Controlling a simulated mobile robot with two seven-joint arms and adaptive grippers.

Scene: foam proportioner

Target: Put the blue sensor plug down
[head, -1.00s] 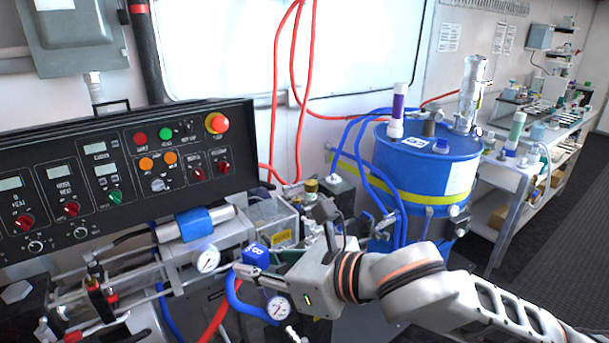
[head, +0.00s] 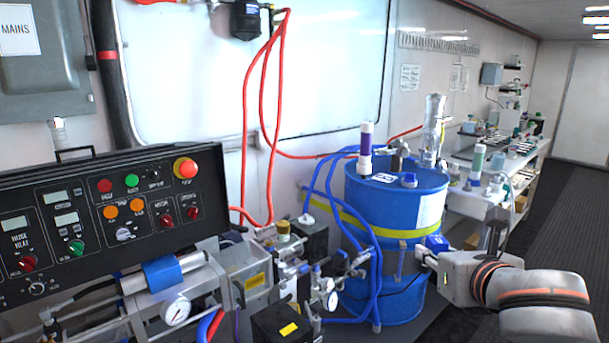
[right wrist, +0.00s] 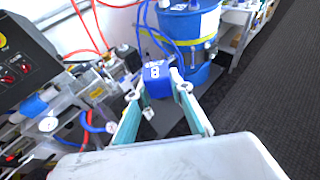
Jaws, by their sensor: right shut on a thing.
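The blue sensor plug (head: 436,243) is a small blue block with white marks on its face. My right gripper (head: 424,256) is shut on it and holds it up in front of the right side of the blue drum. In the right wrist view, the plug (right wrist: 156,80) sits between the tips of the two fingers of the right gripper (right wrist: 160,90), with the drum behind it. My left gripper is in neither view.
The blue drum (head: 395,205) has a yellow band and bottles on its lid. Blue hoses (head: 325,190) hang beside it. The control panel (head: 95,212) and pump fittings stand left. A bench (head: 505,180) is at back right. Dark floor (right wrist: 262,100) is clear at right.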

